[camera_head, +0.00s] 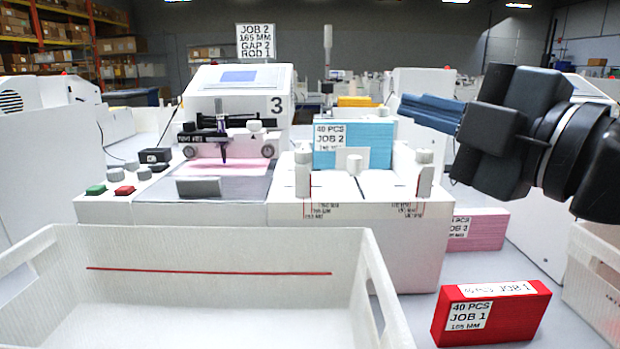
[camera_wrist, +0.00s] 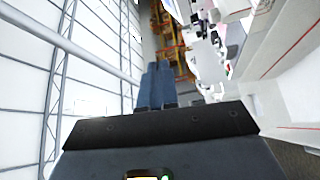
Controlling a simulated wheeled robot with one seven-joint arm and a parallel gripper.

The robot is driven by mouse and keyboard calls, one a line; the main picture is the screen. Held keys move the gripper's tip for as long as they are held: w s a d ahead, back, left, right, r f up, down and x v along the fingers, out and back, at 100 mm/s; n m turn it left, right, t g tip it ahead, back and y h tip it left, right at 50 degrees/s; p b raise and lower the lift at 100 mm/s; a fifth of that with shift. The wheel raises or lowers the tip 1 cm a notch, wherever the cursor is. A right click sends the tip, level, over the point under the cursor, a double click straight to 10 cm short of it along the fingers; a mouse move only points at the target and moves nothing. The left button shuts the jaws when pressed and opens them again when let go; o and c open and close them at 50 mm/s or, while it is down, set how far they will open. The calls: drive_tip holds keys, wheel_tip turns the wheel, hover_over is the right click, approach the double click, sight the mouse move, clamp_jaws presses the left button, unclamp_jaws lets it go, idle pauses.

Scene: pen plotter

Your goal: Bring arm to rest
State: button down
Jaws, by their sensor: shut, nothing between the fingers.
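My gripper (camera_head: 432,112) is at the upper right in the head view, its blue fingers pointing left. The fingers lie together with nothing between them. It is held in the air, right of the blue card stack and above the table. In the wrist view the blue fingers (camera_wrist: 157,86) point up the picture, side by side, toward shelves and machines that appear tilted.
The pen plotter (camera_head: 240,90) marked 3 stands centre-left. A blue stack (camera_head: 375,146) sits in its feeder. A red JOB 1 pack (camera_head: 515,312) and a pink pack (camera_head: 487,230) lie at right. A white tray (camera_head: 220,245) is in front; another crate (camera_head: 592,290) stands right.

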drive_tip(key=s+d+f+m+t+h, duration=0.15)
drive_tip(key=s+f+m+h, duration=0.25)
drive_tip(key=f+m, duration=0.6)
drive_tip(key=s+d+f+m+t+h, duration=0.1)
drive_tip(key=s+d+f+m+h, duration=0.3)
drive_tip(key=f+m, duration=0.65)
drive_tip(key=s+d+f+m+g+h, duration=0.15)
drive_tip(key=s+f, duration=0.35)
drive_tip(key=s, duration=0.5)
drive_tip(key=s+d+f+g, duration=0.1)
drive_tip(key=s+d+f, duration=0.1)
drive_tip(key=s+f, duration=0.5)
drive_tip(key=s+d+f+g+h, duration=0.1)
drive_tip(key=s+f, duration=0.2)
drive_tip(key=s, duration=0.9)
wheel_tip(320, 180, down, 10)
drive_tip(key=b, duration=1)
wheel_tip(320, 180, up, 21)
drive_tip(key=p, duration=2)
drive_tip(key=shift+p, duration=0.35)
